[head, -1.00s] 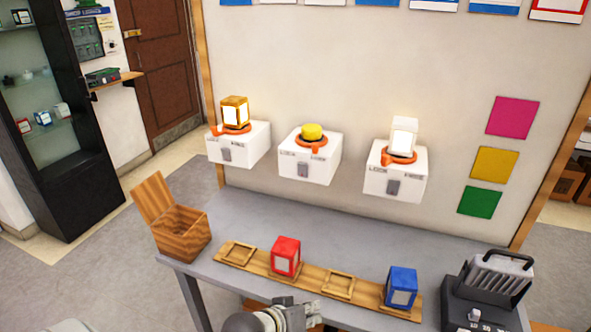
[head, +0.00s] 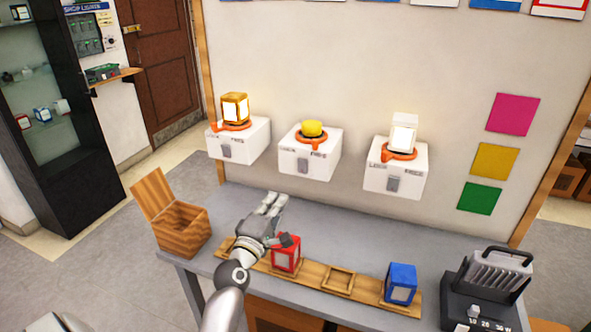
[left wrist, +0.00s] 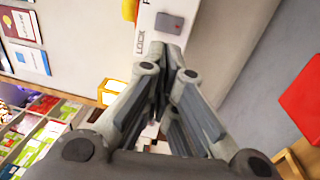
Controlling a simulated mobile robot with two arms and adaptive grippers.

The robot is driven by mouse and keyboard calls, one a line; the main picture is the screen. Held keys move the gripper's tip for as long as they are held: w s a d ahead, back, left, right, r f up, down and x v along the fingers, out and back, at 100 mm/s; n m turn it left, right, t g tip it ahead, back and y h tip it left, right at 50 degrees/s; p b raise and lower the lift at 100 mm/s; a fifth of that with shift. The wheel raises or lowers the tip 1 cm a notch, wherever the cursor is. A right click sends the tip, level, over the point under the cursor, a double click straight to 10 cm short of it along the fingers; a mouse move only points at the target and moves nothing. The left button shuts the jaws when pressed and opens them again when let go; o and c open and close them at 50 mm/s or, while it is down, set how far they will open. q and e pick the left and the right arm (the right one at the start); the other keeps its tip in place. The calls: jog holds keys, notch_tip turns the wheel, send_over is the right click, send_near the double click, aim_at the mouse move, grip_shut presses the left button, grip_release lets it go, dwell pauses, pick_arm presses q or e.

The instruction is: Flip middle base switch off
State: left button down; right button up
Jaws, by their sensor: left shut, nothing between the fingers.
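The middle base (head: 309,153) is a white wall box with an orange ring and a yellow knob (head: 312,128) on top. Its grey switch (head: 303,166) is on the front face. In the left wrist view a white box with a grey switch (left wrist: 169,23) and the word LOCK shows beyond the fingers. My left gripper (head: 273,202) is shut and empty. It is above the table, below and left of the middle base, apart from it. My right gripper is not in view.
The left base (head: 238,143) and right base (head: 396,180) hold lit lanterns. On the grey table (head: 350,238) are a red lantern (head: 286,252), a blue lantern (head: 401,283), an open wooden box (head: 181,230) and a dark device (head: 485,290).

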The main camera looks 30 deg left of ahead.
aim_at(299, 163)
pick_arm(q)
jog(key=p+x, duration=0.1)
jog(key=x, duration=1.1)
jog(key=shift+w, duration=0.4)
jog(key=shift+w+a+r, duration=0.15)
jog(key=shift+w+a, duration=0.05)
jog(key=shift+w, duration=0.4)
jog(key=shift+p, duration=0.35)
jog(key=shift+w+r+p, duration=0.15)
jog(key=shift+r+p, duration=0.2)
jog(key=shift+p, duration=0.7)
jog(key=shift+f+b, duration=0.25)
jog(key=shift+b, duration=0.05)
